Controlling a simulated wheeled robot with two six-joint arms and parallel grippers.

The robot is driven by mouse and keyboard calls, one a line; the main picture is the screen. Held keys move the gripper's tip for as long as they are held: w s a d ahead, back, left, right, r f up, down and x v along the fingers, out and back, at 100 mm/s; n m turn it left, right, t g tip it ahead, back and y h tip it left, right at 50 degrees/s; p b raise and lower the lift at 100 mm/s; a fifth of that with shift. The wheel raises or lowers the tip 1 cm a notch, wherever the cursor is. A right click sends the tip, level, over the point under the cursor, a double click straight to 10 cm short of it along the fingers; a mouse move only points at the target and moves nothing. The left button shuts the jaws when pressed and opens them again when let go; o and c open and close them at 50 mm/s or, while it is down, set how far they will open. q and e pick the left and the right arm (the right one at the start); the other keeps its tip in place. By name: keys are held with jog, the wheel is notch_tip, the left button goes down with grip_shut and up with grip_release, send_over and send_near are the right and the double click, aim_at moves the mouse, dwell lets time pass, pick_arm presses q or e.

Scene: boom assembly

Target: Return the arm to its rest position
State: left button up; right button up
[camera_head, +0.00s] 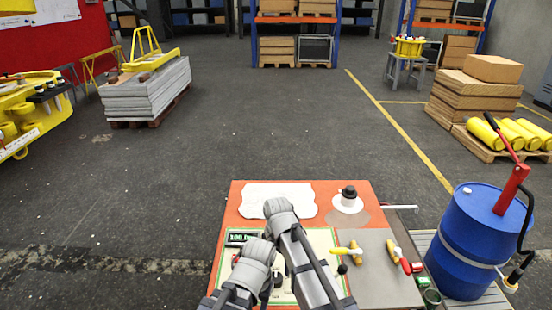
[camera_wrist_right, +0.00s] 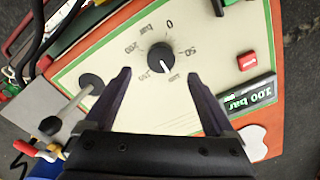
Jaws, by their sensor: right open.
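My right gripper (camera_wrist_right: 160,75) is open and empty in the right wrist view. Its two dark fingers are spread above a cream control panel (camera_wrist_right: 130,110), with a black dial knob (camera_wrist_right: 160,57) showing between and just beyond the tips. A display reading 100 bar (camera_wrist_right: 248,98) and a red button (camera_wrist_right: 246,62) lie to the right. A black lever (camera_wrist_right: 70,105) with a ball end lies to the left. In the head view my grey arm links cover part of the panel (camera_head: 325,240), and the right fingertips are hidden. My left gripper does not show.
The panel lies on an orange-topped table (camera_head: 232,210) with a white cloth (camera_head: 250,195) and a black-topped white item (camera_head: 348,198). Yellow-handled fittings (camera_head: 352,249) sit at right. A blue drum (camera_head: 465,245) with a red hand pump (camera_head: 512,190) stands close right.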

jog(key=s+d+n, duration=0.4)
jog(key=s+d, duration=0.1)
jog(key=d, duration=0.4)
jog(key=s+d+n, duration=0.3)
jog(key=s+d, duration=0.1)
jog(key=d, duration=0.4)
jog(key=s+a+n+h, duration=0.1)
jog(key=s+a+n, duration=0.3)
jog(key=a, duration=0.7)
jog(key=shift+s+r+p, duration=0.3)
jog(key=shift+s+r, duration=0.05)
jog(key=shift+s, duration=0.55)
